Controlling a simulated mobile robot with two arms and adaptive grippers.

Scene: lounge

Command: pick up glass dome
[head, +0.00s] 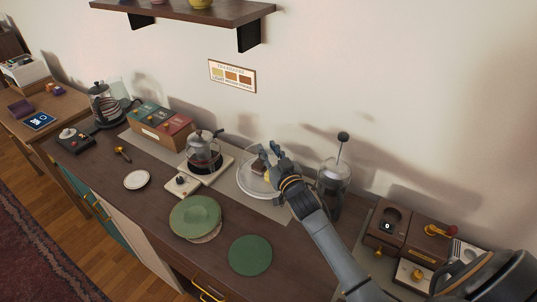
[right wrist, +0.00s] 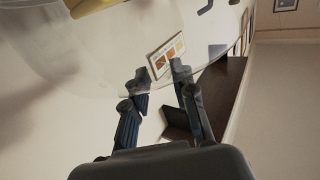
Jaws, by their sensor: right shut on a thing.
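The glass dome (head: 249,184) is clear and stands out faintly at the middle of the counter in the head view, with a brown piece of food seen through or beside it. My right gripper (head: 270,154) reaches in from the lower right and is shut on the dome at its upper part. In the right wrist view, the dome's clear curved wall (right wrist: 60,55) fills the upper left, and my right gripper's fingers (right wrist: 160,76) sit at its edge with a small gap between the tips. Whether the dome is lifted is hard to tell. My left gripper is not in view.
A glass press (head: 333,183) stands close to the right of my arm. A glass kettle on a scale (head: 204,156) stands to the left. Green plates (head: 195,215) and a green round mat (head: 250,255) lie in front. A shelf (head: 190,11) hangs above on the wall.

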